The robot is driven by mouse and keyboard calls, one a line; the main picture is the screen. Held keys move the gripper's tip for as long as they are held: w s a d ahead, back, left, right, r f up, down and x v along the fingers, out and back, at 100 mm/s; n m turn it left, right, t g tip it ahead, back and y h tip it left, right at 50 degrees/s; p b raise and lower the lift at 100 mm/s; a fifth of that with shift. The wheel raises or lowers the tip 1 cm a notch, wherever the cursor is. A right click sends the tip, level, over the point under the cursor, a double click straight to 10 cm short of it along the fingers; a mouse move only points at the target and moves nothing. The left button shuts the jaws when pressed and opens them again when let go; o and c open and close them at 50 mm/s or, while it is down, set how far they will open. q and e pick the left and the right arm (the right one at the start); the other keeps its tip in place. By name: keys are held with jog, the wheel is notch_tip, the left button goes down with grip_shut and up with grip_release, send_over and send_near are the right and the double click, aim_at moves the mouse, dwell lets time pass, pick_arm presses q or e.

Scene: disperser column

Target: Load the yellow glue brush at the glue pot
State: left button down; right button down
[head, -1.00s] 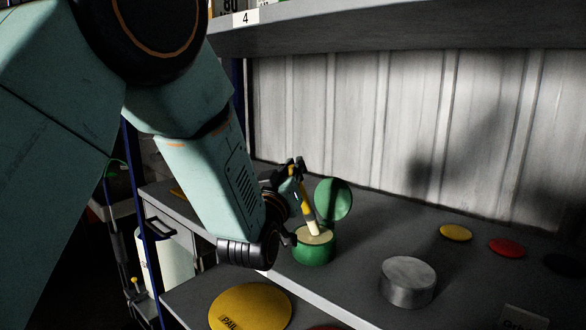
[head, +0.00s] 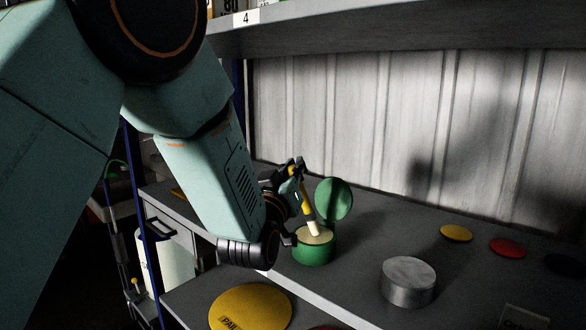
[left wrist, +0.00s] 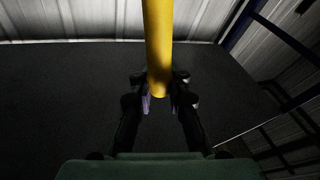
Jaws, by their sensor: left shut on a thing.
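The yellow glue brush (head: 306,208) is held in my left gripper (head: 295,184), tilted, with its pale bristle end down at the cream-coloured glue in the pot's mouth. The green glue pot (head: 314,252) stands on the grey shelf, and its round green lid (head: 333,199) is swung up at the back. In the left wrist view the yellow handle (left wrist: 158,45) runs between the fingers of the left gripper (left wrist: 158,98). How deep the bristles sit in the glue is hard to tell. My right gripper is not in view.
A silver metal tin (head: 408,283) stands to the right of the pot. A yellow disc (head: 456,233) and a red disc (head: 507,247) lie further back. A larger yellow disc (head: 250,307) lies on a lower surface in front. An upper shelf (head: 400,30) overhangs.

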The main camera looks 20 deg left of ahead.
pick_arm(q)
jog(key=shift+f, duration=0.25)
jog(key=shift+w+r+p, duration=0.1)
jog(key=shift+r+p, duration=0.65)
jog(key=shift+r, duration=0.3)
jog(key=shift+r+p, duration=0.75)
jog(key=shift+r, duration=0.55)
jog(key=shift+r+p, duration=0.95)
jog(key=shift+r, duration=0.4)
jog(key=shift+f, duration=0.1)
